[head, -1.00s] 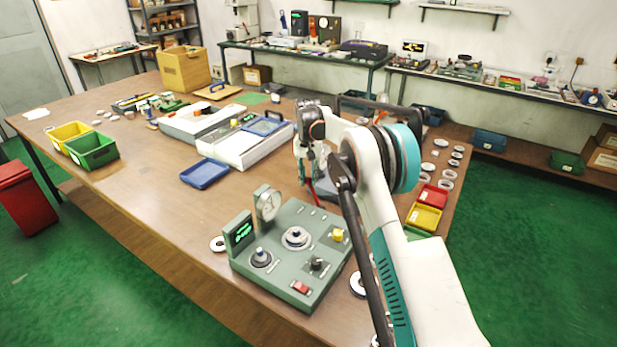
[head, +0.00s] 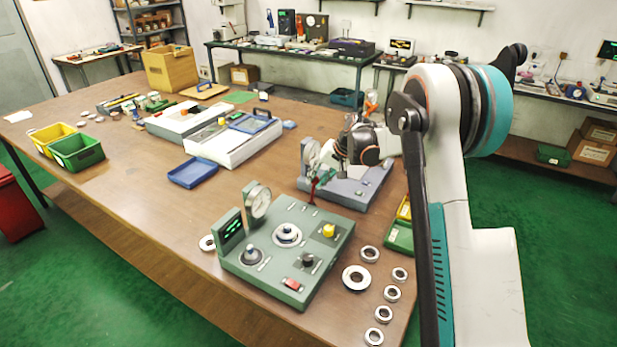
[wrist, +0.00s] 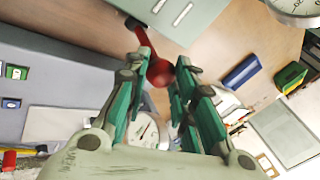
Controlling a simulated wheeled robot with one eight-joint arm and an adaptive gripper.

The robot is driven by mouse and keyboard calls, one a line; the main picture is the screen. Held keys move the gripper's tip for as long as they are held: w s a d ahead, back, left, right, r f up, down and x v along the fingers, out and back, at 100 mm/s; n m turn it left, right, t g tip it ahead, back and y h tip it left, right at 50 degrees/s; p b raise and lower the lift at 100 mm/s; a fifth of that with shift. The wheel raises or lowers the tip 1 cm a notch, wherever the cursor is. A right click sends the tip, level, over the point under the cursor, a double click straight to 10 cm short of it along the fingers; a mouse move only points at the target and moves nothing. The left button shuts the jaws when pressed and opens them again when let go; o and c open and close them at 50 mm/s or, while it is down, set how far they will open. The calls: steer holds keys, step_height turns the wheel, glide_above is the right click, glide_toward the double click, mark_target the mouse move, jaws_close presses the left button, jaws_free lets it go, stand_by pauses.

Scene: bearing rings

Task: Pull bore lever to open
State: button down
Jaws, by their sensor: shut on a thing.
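The bore lever (head: 313,188) is a thin red lever at the back edge of the green gauge station (head: 285,270), near its dial (head: 258,204). In the wrist view the red lever (wrist: 146,40) runs from the pale green panel down between my fingers. A round red knob (wrist: 172,104) shows between them. My gripper (wrist: 170,75) is shut on the lever, with green-padded fingers on either side. In the head view my gripper (head: 330,172) is just behind the station, and its fingertips are too small to tell apart there.
A grey-blue unit (head: 345,190) with a dial stands behind my gripper. Several metal rings (head: 357,278) lie right of the station. A green bin (head: 398,240) is at the right edge. A blue tray (head: 193,172) lies left.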

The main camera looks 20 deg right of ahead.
steer(key=shift+t+y, duration=0.7)
steer(key=shift+y, duration=0.1)
steer(key=shift+s+d+f+b, duration=0.4)
steer(key=shift+s+d, duration=0.35)
steer(key=shift+s+d+f+b, duration=0.4)
steer(key=shift+s+d, duration=0.3)
steer(key=shift+s, duration=0.05)
steer(key=shift+s+f, duration=0.1)
steer(key=c, duration=1.3)
jaws_free()
steer(key=shift+d, duration=0.1)
steer(key=shift+r, duration=0.2)
steer(key=v, duration=1.1)
steer(key=shift+s+d+r, duration=0.2)
steer(key=shift+s+d, duration=0.05)
